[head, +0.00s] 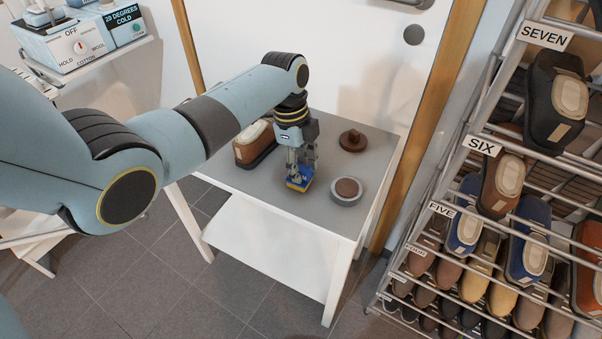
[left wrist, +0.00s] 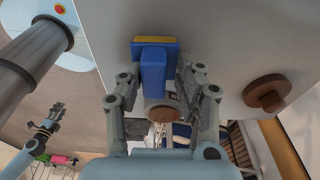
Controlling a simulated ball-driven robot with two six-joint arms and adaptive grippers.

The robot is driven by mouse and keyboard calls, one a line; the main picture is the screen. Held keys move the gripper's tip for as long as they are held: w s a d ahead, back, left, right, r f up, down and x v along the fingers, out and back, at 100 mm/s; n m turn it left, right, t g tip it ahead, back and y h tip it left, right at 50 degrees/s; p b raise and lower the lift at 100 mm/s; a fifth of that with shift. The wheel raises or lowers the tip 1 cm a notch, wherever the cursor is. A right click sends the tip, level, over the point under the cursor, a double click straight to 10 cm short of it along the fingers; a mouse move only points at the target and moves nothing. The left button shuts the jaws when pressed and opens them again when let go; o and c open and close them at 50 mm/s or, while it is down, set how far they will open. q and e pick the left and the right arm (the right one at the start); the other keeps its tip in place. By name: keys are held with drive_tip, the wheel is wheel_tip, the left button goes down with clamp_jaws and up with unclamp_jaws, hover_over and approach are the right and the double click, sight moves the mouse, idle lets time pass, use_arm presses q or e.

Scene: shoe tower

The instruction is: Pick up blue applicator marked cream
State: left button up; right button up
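The blue applicator (head: 299,184) with a yellow edge is on the grey table top, below my left gripper (head: 300,170). In the left wrist view, the blue applicator (left wrist: 154,70) has its upright handle between the two fingers of my left gripper (left wrist: 158,82). The fingers stand apart, with a gap visible on the right of the handle. Any marking on the applicator is not readable. My right gripper (left wrist: 55,110) shows small at the left of the left wrist view, far from the applicator; its opening is too small to tell.
A round tin with a brown top (head: 347,188) stands just right of the applicator. A brown round knobbed piece (head: 352,140) is farther back. A brown shoe (head: 255,145) sits left of the gripper. A shoe rack (head: 484,146) stands at the right. The table's front right is clear.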

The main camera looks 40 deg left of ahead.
sight(308, 168)
use_arm(q)
clamp_jaws()
drive_tip(key=shift+s, duration=0.1)
drive_tip(key=shift+r, duration=0.1)
drive_tip(key=shift+r, duration=0.3)
drive_tip(key=r, duration=0.2)
drive_tip(key=d+r, duration=0.1)
drive_tip(key=r, duration=0.1)
drive_tip(key=shift+p, duration=0.4)
drive_tip(key=d+r, duration=0.6)
drive_tip(key=d, duration=0.4)
drive_tip(key=shift+d, duration=0.35)
drive_tip(key=shift+r, duration=0.1)
